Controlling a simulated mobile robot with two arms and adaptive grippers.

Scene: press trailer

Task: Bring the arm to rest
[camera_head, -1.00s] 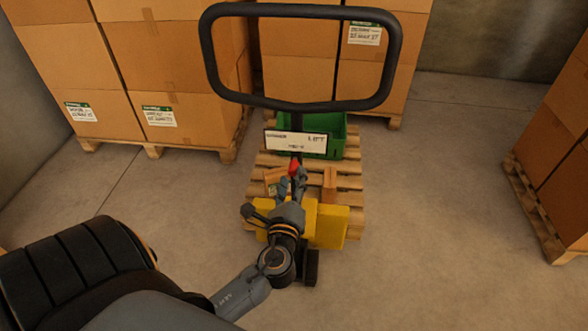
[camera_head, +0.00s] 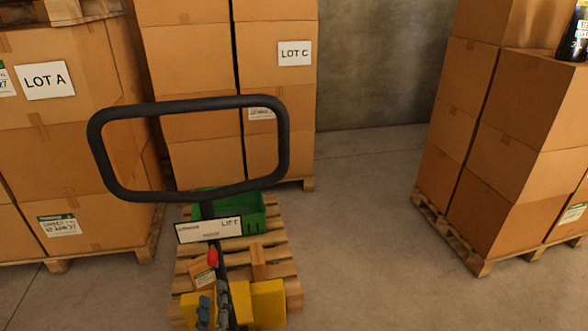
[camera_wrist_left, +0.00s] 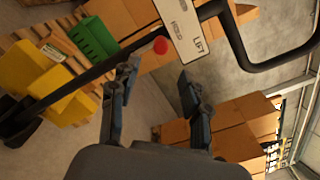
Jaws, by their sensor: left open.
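My left gripper (camera_head: 214,304) shows at the bottom of the head view, in front of the pallet jack's yellow body (camera_head: 268,303). In the left wrist view its two blue-grey fingers stand apart with nothing between them (camera_wrist_left: 158,82). The pallet jack's black loop handle (camera_head: 284,150) rises above it, with a white LIFT sign (camera_head: 208,229) and a red knob (camera_head: 212,257) on its stem. In the left wrist view the red knob (camera_wrist_left: 160,46) lies beyond the fingertips, apart from them. My right gripper is not in view.
A wooden pallet (camera_head: 285,252) carries a green crate (camera_head: 251,215) and small cardboard boxes (camera_head: 258,262). Stacked cartons stand at left (camera_head: 60,160), behind marked LOT C (camera_head: 280,90), and at right (camera_head: 505,150). The floor (camera_head: 370,250) between the pallet and right stack is clear.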

